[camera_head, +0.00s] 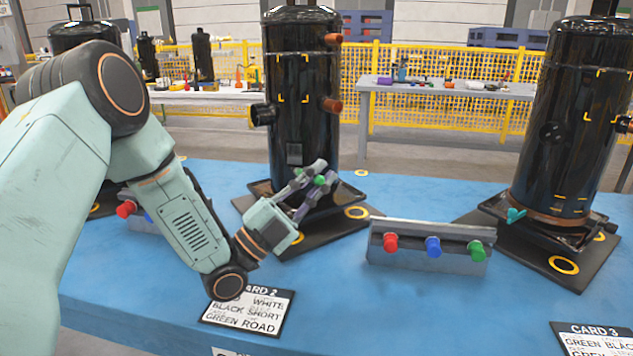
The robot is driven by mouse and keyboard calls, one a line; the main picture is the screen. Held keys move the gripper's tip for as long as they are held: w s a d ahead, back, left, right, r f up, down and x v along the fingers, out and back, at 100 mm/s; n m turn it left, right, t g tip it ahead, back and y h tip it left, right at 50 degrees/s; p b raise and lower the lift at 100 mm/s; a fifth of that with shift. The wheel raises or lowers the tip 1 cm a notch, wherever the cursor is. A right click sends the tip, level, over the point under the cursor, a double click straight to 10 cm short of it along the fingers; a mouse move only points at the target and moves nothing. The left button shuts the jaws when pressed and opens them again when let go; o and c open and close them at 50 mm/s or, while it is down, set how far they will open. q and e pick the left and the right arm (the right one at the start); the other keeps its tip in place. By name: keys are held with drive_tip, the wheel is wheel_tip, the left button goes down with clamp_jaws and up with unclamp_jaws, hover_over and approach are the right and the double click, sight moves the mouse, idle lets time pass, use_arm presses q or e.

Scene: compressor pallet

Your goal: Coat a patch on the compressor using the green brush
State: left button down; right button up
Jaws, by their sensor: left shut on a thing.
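The middle compressor (285,125) is a tall black cylinder standing upright on a dark base plate. Yellow corner marks frame a patch (293,78) on its upper front. My left gripper (312,188) is in front of this compressor's foot, below the marked patch. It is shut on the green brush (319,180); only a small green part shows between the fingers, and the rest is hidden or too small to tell. My right gripper is not in view.
A grey rack (420,264) with red, blue and green ends stands right of my gripper. Another rack is partly hidden behind my left arm. A second black compressor (565,120) stands at right. Cards (250,306) lie on the blue table (350,315), whose front middle is clear.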

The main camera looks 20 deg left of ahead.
use_arm(q)
drive_tip(key=shift+w, duration=0.25)
drive_tip(key=shift+r, duration=0.1)
drive_tip(key=shift+s+r+p, duration=0.1)
drive_tip(key=shift+r+p, duration=1.55)
drive_tip(key=shift+r, duration=0.35)
drive_tip(key=shift+f+b, duration=1.9)
drive_tip(key=shift+f, duration=0.25)
drive_tip(key=shift+r, duration=0.1)
